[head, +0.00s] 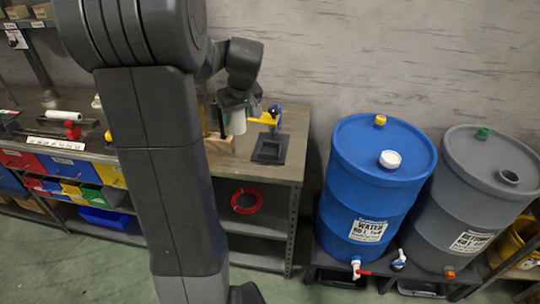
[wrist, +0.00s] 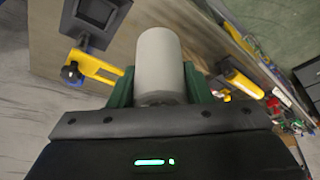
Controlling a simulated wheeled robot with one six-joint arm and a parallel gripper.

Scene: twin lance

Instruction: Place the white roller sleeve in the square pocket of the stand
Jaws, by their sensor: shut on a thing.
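The white roller sleeve (wrist: 159,62) is held between the two green fingers of my gripper (wrist: 160,88) in the wrist view. In the head view the sleeve (head: 237,122) hangs below my gripper (head: 238,104), above the bench top and left of the stand. The black stand (head: 269,148) with its square pocket sits near the bench's right end. It also shows at the upper left of the wrist view (wrist: 95,14), apart from the sleeve. My arm covers part of the bench in the head view.
A yellow tool (head: 265,119) lies behind the stand. A wooden block (head: 219,144) is left of it. A blue barrel (head: 375,175) and a grey barrel (head: 480,200) stand right of the bench (head: 290,165).

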